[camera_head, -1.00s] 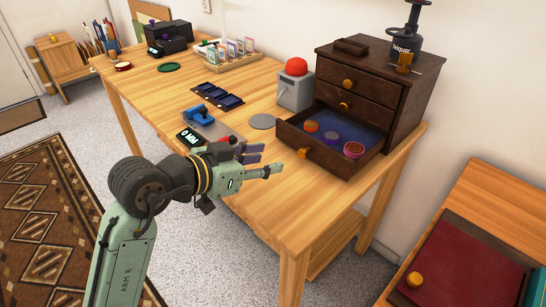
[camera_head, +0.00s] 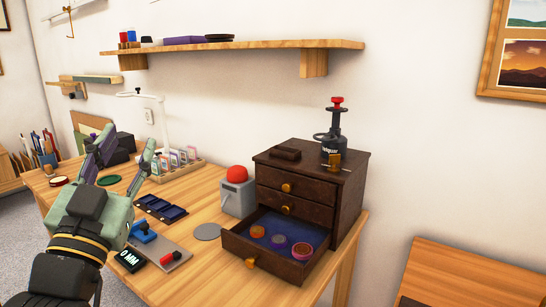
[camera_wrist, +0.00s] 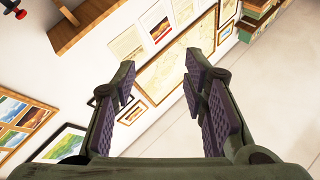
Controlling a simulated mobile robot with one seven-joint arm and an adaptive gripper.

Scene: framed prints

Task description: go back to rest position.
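My gripper (camera_head: 122,153) is raised at the left of the head view, above the left part of the wooden table (camera_head: 200,262). Its two fingers stand apart and point upward, with nothing between them. In the wrist view my gripper (camera_wrist: 166,95) also shows spread fingers with purple ridged pads and an empty gap. Beyond the fingers are the wall and its framed prints (camera_wrist: 178,65).
A brown drawer cabinet (camera_head: 310,195) stands on the table's right part, its bottom drawer (camera_head: 262,268) open with several round items inside. A grey box with a red dome (camera_head: 237,185) is beside it. A wooden shelf (camera_head: 270,46) hangs above.

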